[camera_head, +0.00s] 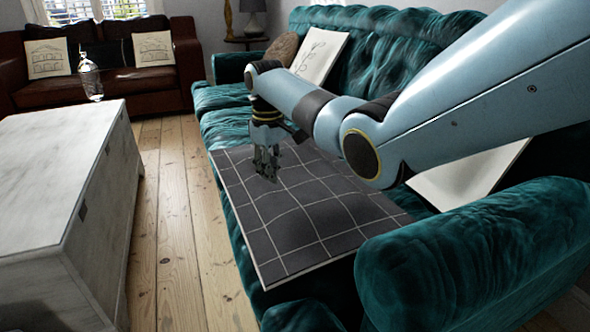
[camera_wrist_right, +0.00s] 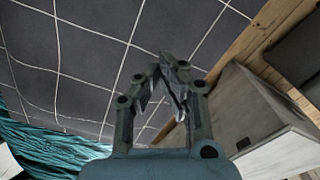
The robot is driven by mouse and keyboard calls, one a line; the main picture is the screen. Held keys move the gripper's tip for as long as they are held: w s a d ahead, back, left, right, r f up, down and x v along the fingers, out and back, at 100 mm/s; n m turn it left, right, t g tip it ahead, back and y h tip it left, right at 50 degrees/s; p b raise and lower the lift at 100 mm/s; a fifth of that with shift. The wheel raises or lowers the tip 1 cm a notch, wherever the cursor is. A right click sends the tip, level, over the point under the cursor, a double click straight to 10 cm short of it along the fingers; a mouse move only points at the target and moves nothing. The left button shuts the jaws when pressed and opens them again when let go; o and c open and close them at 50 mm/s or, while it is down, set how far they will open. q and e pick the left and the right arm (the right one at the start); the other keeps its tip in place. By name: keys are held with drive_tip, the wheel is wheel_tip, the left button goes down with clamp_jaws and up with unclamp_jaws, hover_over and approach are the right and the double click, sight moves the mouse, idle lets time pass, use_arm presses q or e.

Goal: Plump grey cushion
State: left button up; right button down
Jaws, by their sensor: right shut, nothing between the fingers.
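The grey cushion (camera_head: 300,205) with a white grid pattern lies flat on the teal sofa seat in the head view. It reaches to the sofa's front edge. In the right wrist view the cushion (camera_wrist_right: 85,50) fills the upper left. My right gripper (camera_head: 267,176) points down over the cushion's far part, its fingers shut and empty. I cannot tell whether the fingertips touch the cloth. The right gripper's fingers (camera_wrist_right: 170,62) meet in the right wrist view. My left gripper is not in view.
The teal sofa (camera_head: 450,250) has a thick armrest at the near right. A white cushion (camera_head: 465,175) and a drawing cushion (camera_head: 318,55) lean on its back. A pale chest (camera_head: 60,170) with a clear bottle (camera_head: 90,78) stands left, across bare floorboards (camera_head: 172,230).

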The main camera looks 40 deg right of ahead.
sight(272, 192)
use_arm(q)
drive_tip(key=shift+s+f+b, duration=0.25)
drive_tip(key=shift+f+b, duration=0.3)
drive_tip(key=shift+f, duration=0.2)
use_arm(e)
drive_tip(key=shift+f, duration=1.65)
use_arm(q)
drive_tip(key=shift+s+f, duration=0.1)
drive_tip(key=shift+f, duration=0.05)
use_arm(e)
drive_tip(key=shift+s+f, duration=0.1)
drive_tip(key=shift+f, duration=0.25)
wheel_tip(272, 192, up, 6)
drive_tip(key=p, duration=0.4)
drive_tip(key=shift+r+p, duration=0.15)
drive_tip(key=shift+p, duration=0.25)
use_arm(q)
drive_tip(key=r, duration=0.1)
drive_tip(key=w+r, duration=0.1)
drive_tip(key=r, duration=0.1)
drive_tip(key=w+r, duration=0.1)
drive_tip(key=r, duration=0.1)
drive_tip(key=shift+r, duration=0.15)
use_arm(e)
drive_tip(key=shift+f, duration=0.3)
